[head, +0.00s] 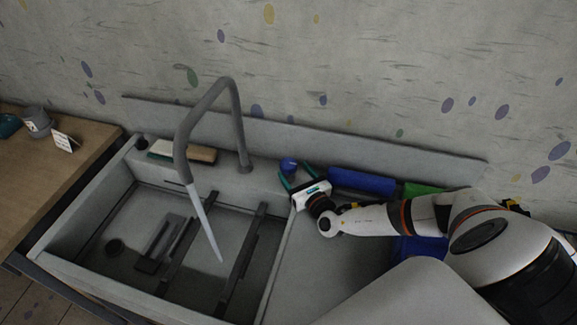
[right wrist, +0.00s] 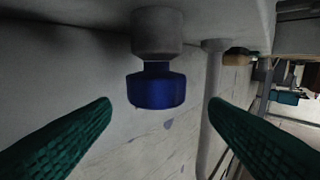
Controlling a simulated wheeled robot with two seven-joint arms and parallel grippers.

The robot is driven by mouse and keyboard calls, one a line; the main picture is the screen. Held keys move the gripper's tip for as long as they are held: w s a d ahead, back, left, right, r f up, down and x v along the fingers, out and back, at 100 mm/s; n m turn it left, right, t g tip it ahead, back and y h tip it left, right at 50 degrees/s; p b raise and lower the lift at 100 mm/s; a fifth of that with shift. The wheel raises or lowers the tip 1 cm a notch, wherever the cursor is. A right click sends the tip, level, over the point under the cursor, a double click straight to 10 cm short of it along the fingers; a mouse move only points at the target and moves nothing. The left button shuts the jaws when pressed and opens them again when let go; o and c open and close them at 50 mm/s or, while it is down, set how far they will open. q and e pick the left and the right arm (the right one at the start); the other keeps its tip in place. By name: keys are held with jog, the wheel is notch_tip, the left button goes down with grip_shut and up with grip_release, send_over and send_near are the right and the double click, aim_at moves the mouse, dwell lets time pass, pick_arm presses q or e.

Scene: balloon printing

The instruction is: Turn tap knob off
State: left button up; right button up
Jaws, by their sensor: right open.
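The blue tap knob (head: 289,165) stands on the sink's back ledge, right of the grey tap (head: 236,120). A pale stream of water (head: 205,225) runs from the spout into the basin. My right gripper (head: 294,175) is open at the knob, with its green fingers spread. In the right wrist view the blue knob (right wrist: 156,90) sits on its grey base, between and slightly beyond the two fingertips (right wrist: 160,105), with a gap on each side. I cannot tell how near in depth they are. My left gripper is not in view.
The sink basin (head: 130,207) holds dark bars and small items. A brush-like block (head: 182,151) lies on the ledge left of the tap. Blue (head: 361,182) and green (head: 422,189) items lie right of the knob, near my right arm. A wall rises behind.

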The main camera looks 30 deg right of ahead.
aim_at(293, 169)
jog(key=w, duration=0.2)
jog(key=w+d+b, duration=0.1)
jog(key=w, duration=0.1)
jog(key=shift+f, duration=0.2)
jog(key=shift+w+a+r, duration=0.15)
jog(key=shift+w, duration=0.4)
jog(key=shift+c, duration=1.2)
jog(key=c, duration=0.7)
